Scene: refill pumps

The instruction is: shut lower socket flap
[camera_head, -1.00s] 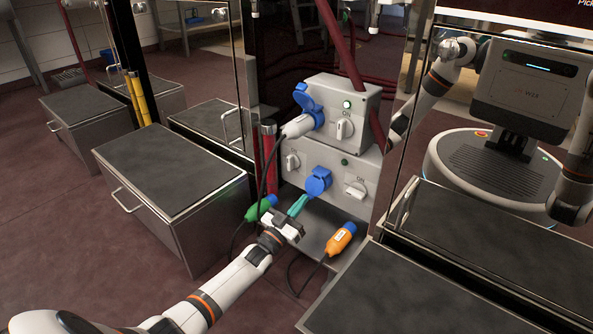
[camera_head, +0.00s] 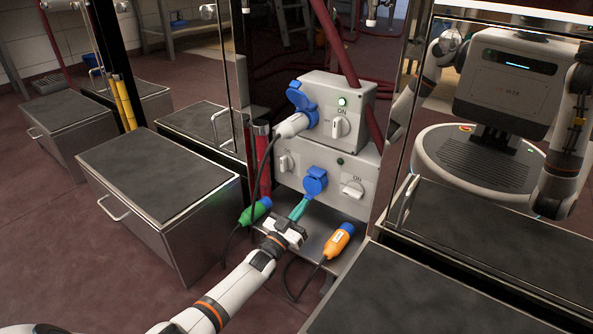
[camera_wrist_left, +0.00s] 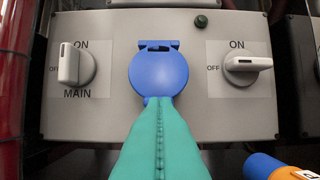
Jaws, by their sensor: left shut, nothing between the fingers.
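The lower socket flap (camera_head: 315,181) is a round blue lid hinged at its top on the lower grey box. It hangs down over the socket and hides it; in the wrist view the flap (camera_wrist_left: 158,74) looks flat to the panel. My left gripper (camera_head: 301,208) has teal fingers, shut and empty. Their tips (camera_wrist_left: 158,101) are at the flap's bottom edge, seemingly touching it; I cannot tell any small gap. My right gripper is not in view.
Above, a white plug (camera_head: 292,126) sits in the upper socket under its raised blue flap (camera_head: 301,97). A green plug (camera_head: 254,211) and an orange plug (camera_head: 339,241) flank my left gripper. Rotary switches (camera_wrist_left: 247,64) flank the lower flap. A steel case (camera_head: 160,190) stands left.

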